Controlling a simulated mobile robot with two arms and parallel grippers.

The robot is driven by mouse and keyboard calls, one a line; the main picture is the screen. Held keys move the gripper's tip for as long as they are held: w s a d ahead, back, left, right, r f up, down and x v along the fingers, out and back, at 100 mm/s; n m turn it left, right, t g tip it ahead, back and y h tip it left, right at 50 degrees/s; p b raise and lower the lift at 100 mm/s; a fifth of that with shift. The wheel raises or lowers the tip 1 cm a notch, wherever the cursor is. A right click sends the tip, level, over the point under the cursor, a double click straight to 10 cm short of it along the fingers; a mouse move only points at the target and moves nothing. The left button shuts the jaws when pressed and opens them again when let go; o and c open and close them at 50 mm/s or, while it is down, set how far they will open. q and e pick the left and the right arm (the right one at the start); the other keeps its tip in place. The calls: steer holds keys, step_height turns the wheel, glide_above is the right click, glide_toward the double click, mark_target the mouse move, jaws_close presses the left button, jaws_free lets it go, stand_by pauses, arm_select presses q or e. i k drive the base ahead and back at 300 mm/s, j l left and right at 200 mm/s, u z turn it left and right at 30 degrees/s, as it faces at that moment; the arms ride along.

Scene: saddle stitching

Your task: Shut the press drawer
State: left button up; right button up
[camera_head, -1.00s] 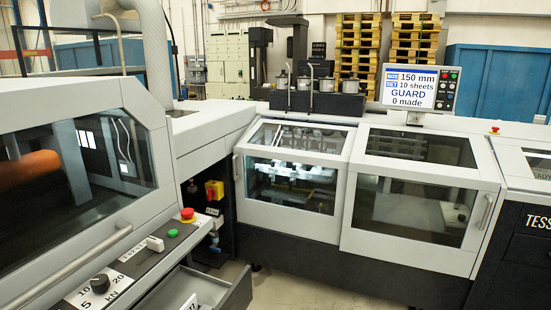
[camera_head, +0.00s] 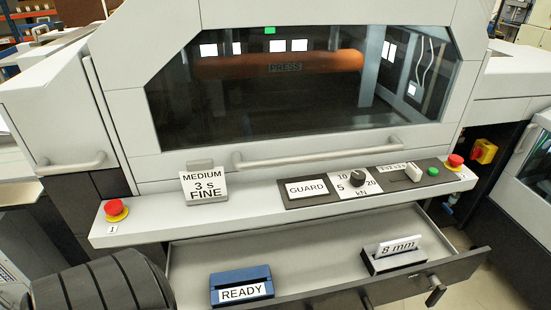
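The press drawer (camera_head: 315,252) stands pulled open below the press (camera_head: 285,105). Its grey tray shows in the head view, with its dark front panel towards me. A blue block labelled READY (camera_head: 241,285) sits in it left of centre. A dark holder with a card marked 8 mm (camera_head: 394,255) sits in it towards the right. Dark handle parts (camera_head: 436,290) stick out from the front panel near its right end; the lower part of the front is cut off by the picture edge. Neither of my grippers is in view.
Above the drawer, a ledge carries red stop buttons at the left (camera_head: 116,210) and right (camera_head: 454,161), a MEDIUM 3 s FINE sign (camera_head: 204,186) and a control panel (camera_head: 330,189). A dark ribbed shape fills the lower left corner, beside the drawer; I cannot tell what it is.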

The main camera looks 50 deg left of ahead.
mark_target(317, 264)
steer(key=u, duration=1.2)
